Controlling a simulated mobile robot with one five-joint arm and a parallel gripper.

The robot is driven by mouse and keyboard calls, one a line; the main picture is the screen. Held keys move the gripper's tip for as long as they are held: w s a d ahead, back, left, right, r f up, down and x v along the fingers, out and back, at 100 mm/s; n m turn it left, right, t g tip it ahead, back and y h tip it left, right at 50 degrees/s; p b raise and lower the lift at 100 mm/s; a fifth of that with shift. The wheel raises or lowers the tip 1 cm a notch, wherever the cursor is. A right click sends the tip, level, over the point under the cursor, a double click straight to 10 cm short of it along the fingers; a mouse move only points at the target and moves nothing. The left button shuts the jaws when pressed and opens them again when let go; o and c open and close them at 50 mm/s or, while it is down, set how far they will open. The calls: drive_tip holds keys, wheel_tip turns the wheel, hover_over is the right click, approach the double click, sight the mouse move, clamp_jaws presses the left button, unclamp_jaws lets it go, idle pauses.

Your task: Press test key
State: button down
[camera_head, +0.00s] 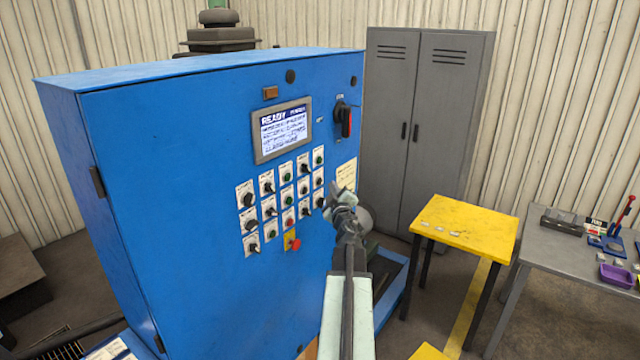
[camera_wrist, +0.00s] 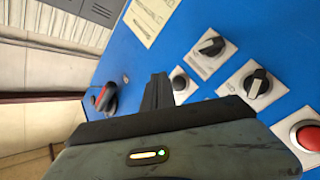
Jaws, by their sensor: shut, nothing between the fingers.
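A blue control cabinet (camera_head: 190,200) carries several rows of buttons and knobs on white label plates. No label is readable enough to tell which control is the test key. My gripper (camera_head: 338,188) is in front of the panel's right side, near the rightmost column of controls. In the wrist view my gripper (camera_wrist: 158,84) has its fingers shut together and empty, pointing at the panel. A dark round button (camera_wrist: 180,82) sits just right of the fingertips, its plate partly hidden. I cannot tell whether the fingers touch the panel.
Black rotary knobs (camera_wrist: 257,84) and a red button (camera_wrist: 308,136) lie to the right in the wrist view. The screen (camera_head: 284,130) reads READY. A red-handled switch (camera_head: 346,121) projects at upper right. A yellow table (camera_head: 465,222) stands right of the cabinet.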

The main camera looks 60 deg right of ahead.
drive_tip(key=s, duration=0.3)
drive_tip(key=shift+s, duration=0.1)
idle(0.8)
